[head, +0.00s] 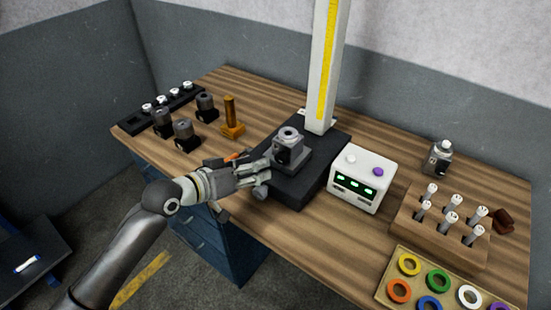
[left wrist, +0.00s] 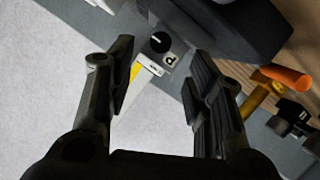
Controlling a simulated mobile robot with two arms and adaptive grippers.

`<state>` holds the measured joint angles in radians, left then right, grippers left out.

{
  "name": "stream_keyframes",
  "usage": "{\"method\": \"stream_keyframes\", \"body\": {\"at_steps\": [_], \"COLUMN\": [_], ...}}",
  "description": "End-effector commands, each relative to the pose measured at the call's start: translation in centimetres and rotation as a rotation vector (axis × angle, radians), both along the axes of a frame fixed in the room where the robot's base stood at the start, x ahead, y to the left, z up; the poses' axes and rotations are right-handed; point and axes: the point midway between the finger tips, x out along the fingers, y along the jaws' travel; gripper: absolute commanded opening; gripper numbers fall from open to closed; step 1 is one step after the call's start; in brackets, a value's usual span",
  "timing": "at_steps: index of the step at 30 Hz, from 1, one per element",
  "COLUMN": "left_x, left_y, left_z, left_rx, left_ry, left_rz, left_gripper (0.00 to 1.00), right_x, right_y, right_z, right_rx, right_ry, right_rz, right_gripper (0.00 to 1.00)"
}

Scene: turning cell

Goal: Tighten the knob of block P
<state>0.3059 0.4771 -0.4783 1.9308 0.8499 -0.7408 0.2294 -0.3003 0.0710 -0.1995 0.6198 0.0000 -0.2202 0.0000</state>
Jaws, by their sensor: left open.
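The grey block P (head: 290,150) stands upright on the black base of the tall column in the head view. In the left wrist view its P label (left wrist: 171,60) shows upside down, beside a dark round knob (left wrist: 160,42). My left gripper (head: 266,176) is beside the block, on its left side in the head view, with its fingers pointing at it. The fingers (left wrist: 160,85) are open and empty, with the knob in the gap beyond them. I see no contact. The knob is hard to make out in the head view. My right gripper is not in view.
A white column (head: 325,70) rises behind the block. A white box with green displays (head: 362,178) stands to its right. An amber post (head: 231,115) and dark holders (head: 184,135) are at left. Another block (head: 440,157), a wooden rack (head: 440,245) and a ring tray (head: 385,295) are at right.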

Motion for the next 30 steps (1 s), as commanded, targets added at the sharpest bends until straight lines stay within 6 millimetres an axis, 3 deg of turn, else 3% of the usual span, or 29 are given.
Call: {"method": "stream_keyframes", "body": {"at_steps": [13,27,30], "left_x": [4.4,5.1,5.1], "left_y": [-4.5,-5.2,-5.2], "left_z": [-2.2,-2.7,-2.7], "left_rx": [0.0,0.001,0.001], "left_ry": [0.001,-0.001,-0.001], "left_rz": [0.0,0.0,0.0], "left_gripper": [0.47,0.47,0.37], "right_x": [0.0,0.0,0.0], "right_y": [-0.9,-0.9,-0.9], "right_z": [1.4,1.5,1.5], "right_rx": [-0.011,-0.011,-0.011], "right_ry": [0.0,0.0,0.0], "right_rz": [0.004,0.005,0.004], "right_gripper": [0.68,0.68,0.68]}}
